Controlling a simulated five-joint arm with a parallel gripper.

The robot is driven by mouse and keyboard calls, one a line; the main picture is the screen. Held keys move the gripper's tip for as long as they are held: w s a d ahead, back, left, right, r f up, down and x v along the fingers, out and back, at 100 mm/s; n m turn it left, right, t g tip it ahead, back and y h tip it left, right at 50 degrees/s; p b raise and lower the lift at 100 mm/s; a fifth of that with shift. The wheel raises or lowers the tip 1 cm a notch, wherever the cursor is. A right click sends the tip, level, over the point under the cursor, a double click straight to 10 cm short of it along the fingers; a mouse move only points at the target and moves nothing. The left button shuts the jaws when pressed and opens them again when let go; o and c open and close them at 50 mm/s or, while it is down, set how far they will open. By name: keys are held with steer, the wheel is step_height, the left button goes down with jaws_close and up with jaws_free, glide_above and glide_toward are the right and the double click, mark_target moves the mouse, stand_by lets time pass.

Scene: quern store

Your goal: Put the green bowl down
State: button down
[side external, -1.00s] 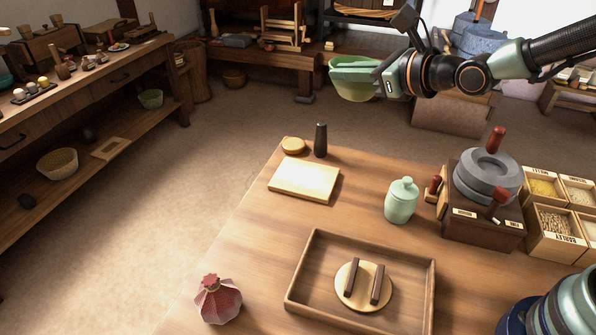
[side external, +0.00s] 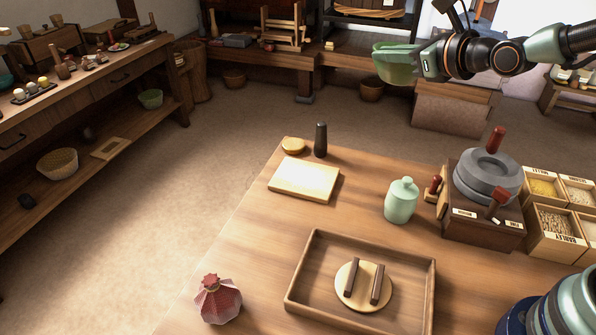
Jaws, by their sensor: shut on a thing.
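The green bowl (side external: 394,66) is held in the air at the upper right, high over the far side of the table (side external: 372,205). It looks roughly upright. My gripper (side external: 420,62) is shut on the right side of its rim. The fingertips are partly hidden by the bowl and the gripper's body. Nothing touches the bowl from below.
On the table are a pale board (side external: 304,180), a dark pestle-like piece (side external: 321,140), a lidded green jar (side external: 400,201), a wooden tray (side external: 430,300) holding a round lid (side external: 363,290), a red pouch (side external: 218,300), a quern (side external: 487,180) and grain boxes (side external: 553,220).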

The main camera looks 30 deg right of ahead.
steer(key=s+a+f+n+g+y, duration=0.1)
steer(key=s+a+f+n+y, duration=0.1)
steer(key=a, duration=0.7)
steer(key=s+a+f+n+g+y, duration=0.1)
steer(key=s+a+f+n+y, duration=0.1)
steer(key=a, duration=0.7)
steer(key=s+a+f+n+g+y, duration=0.1)
steer(key=s+a+f+n+y, duration=0.1)
steer(key=a, duration=0.7)
steer(key=shift+f+y, duration=0.6)
steer(key=shift+y, duration=0.1)
steer(key=shift+d, duration=0.1)
step_height(320, 180, down, 20)
steer(key=shift+w+r, duration=0.1)
steer(key=shift+r, duration=0.05)
steer(key=c, duration=1)
jaws_free()
steer(key=shift+d, duration=0.1)
